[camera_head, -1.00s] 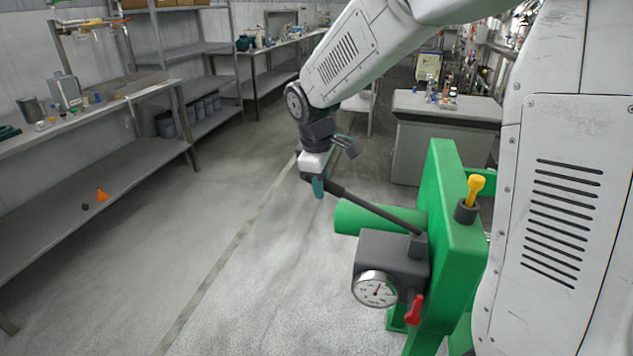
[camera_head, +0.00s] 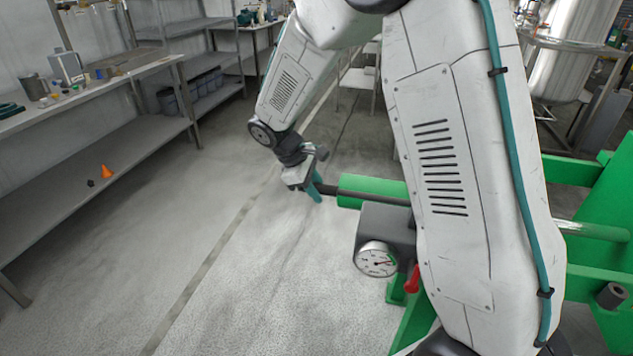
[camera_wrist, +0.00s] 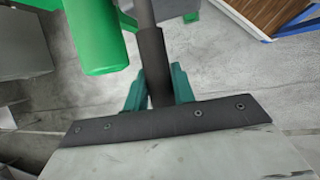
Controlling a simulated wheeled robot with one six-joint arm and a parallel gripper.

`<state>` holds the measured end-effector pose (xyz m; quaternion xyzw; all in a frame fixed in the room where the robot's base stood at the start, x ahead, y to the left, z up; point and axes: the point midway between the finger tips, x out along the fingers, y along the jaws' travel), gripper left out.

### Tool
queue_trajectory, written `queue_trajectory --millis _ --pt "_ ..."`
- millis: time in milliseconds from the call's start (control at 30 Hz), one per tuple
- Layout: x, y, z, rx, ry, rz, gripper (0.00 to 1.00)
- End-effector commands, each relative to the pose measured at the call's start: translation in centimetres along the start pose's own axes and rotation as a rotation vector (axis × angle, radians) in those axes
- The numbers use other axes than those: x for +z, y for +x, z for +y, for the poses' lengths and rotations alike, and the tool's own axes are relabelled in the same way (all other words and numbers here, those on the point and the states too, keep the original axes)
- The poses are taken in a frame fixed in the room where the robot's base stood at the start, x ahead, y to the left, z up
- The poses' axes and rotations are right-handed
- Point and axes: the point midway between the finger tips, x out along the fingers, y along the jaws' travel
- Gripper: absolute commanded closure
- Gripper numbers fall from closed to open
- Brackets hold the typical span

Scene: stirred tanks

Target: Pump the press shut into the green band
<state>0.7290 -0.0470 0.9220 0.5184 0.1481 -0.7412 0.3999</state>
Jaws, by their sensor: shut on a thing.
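My gripper (camera_head: 317,188) is shut on the outer end of the dark pump handle (camera_head: 338,191). In the wrist view the teal fingers (camera_wrist: 157,95) stand on both sides of the handle (camera_wrist: 152,50). The handle runs almost level in the head view, its inner end hidden behind my arm. Below it is the grey pump block (camera_head: 388,222) with a round white gauge (camera_head: 376,259); its needle points right, but the band is too small to read. A red lever (camera_head: 412,279) sits beside the gauge. The green press (camera_head: 597,230) is largely hidden by my arm.
A green cylinder (camera_head: 372,187) lies just beyond the handle and shows close beside it in the wrist view (camera_wrist: 97,38). Workbench shelves (camera_head: 95,150) line the left wall. The floor (camera_head: 235,270) left of the press is clear.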

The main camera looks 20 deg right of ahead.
Motion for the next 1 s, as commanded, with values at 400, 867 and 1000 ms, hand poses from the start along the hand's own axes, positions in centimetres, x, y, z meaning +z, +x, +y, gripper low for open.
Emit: queue_trajectory --millis 400,867,1000 --pt "0.0 0.0 0.0 -0.001 0.000 0.001 0.53" --pt "-0.1 -3.7 0.0 0.002 0.000 0.004 0.53" --pt "-0.1 -6.1 -0.1 0.002 -0.001 0.005 0.53"
